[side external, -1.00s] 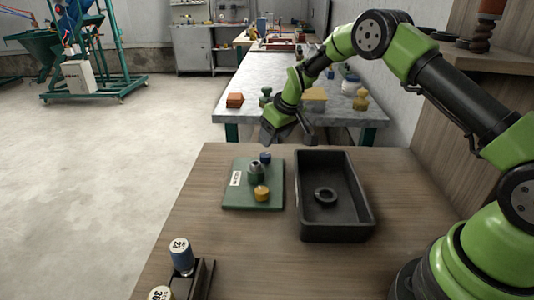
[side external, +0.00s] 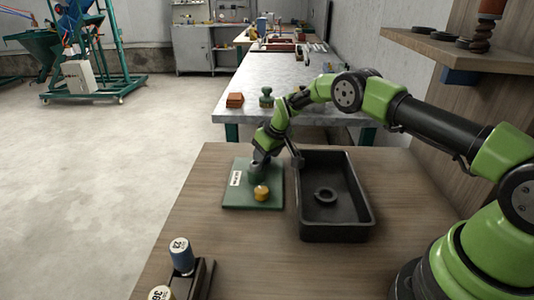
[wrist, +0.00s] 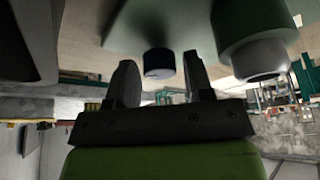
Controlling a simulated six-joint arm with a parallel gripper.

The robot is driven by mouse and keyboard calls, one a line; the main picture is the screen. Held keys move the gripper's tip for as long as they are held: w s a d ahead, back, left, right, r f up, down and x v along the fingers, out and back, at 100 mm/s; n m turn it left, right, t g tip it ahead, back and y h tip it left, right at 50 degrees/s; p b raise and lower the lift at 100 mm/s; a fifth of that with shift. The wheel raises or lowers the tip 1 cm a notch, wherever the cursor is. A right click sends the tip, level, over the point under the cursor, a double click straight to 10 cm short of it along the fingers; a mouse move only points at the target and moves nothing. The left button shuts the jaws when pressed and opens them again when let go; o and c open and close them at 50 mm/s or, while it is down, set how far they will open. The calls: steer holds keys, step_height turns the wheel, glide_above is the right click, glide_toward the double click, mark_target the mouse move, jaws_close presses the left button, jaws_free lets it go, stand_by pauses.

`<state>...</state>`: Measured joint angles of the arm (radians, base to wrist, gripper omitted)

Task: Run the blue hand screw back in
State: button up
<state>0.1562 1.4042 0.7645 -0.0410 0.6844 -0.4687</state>
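The blue hand screw (wrist: 159,63) shows in the wrist view as a dark blue round knob on the green plate, between the fingers' tips with gaps at both sides. In the side view it is hidden behind my gripper (side external: 278,157). The green plate (side external: 236,200) lies on the wooden table and carries a yellow knob (side external: 261,192) and a green post with a grey metal collar (wrist: 262,60). My gripper, also in the wrist view (wrist: 160,75), is open and empty, its fingers spread around the blue screw. Whether they touch it cannot be seen.
A black tray (side external: 338,235) with a dark ring (side external: 325,195) in it stands right of the plate. Numbered bobbins (side external: 181,256) stand in a rack at the front left. The table between the rack and plate is clear. A grey bench (side external: 280,85) stands behind.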

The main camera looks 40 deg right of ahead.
steer(key=c, duration=0.6)
steer(key=shift+c, duration=0.2)
steer(key=m+h, duration=0.1)
steer(key=m, duration=0.3)
steer(key=shift+a+m+g+h, duration=0.2)
steer(key=shift+m+g+h, duration=0.1)
steer(key=shift+m+h, duration=0.1)
steer(key=shift+m+g+h, duration=0.4)
steer(key=shift+m+h, duration=0.3)
steer(key=shift+m, duration=1.5)
steer(key=shift+a, duration=0.1)
steer(key=o, duration=0.9)
steer(key=shift+o, duration=0.2)
steer(key=shift+r, duration=0.1)
